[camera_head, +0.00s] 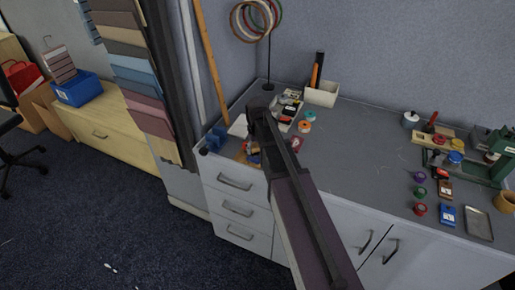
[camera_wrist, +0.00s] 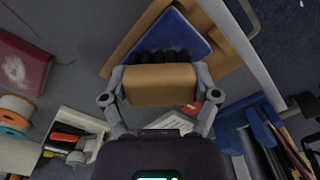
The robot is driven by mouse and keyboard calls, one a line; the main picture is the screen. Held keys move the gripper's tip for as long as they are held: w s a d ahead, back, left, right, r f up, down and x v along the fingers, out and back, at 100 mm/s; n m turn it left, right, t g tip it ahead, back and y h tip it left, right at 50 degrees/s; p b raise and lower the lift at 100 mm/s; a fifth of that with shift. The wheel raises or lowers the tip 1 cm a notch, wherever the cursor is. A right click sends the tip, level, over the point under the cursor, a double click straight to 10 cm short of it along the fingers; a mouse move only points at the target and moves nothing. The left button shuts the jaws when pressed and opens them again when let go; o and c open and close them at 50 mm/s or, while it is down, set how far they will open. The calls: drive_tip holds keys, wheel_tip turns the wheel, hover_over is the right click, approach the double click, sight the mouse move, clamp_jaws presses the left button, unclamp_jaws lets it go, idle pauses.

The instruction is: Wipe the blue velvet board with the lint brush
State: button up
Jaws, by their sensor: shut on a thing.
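My gripper (camera_wrist: 160,88) is shut on the lint brush (camera_wrist: 160,84), a tan wooden block with dark bristles, gripped across its two ends. The blue velvet board (camera_wrist: 174,34) lies on a light wooden backing at the top of the wrist view. The bristles overlap the board's near edge in that view; I cannot tell whether they touch it. In the head view my gripper (camera_head: 257,130) is over the left end of the worktop. My arm hides most of the board and brush there.
A blue holder (camera_wrist: 255,135) with dark items stands close beside the gripper. A white tray (camera_wrist: 72,138) of small tools, tape rolls (camera_wrist: 14,115) and a dark red box (camera_wrist: 22,72) are on the other side. The worktop (camera_head: 365,140) has clear room in its middle.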

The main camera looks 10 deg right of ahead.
sight(253, 158)
drive_tip(key=shift+s+a+r, duration=0.1)
drive_tip(key=shift+s+a, duration=0.9)
drive_tip(key=shift+s, duration=0.3)
drive_tip(key=shift+r, duration=0.1)
drive_tip(key=shift+r+p, duration=2.9)
drive_tip(key=shift+p, duration=0.25)
drive_tip(key=shift+r, duration=0.15)
drive_tip(key=shift+r+p, duration=1.4)
drive_tip(key=shift+p, duration=0.1)
drive_tip(key=shift+w+f, duration=0.2)
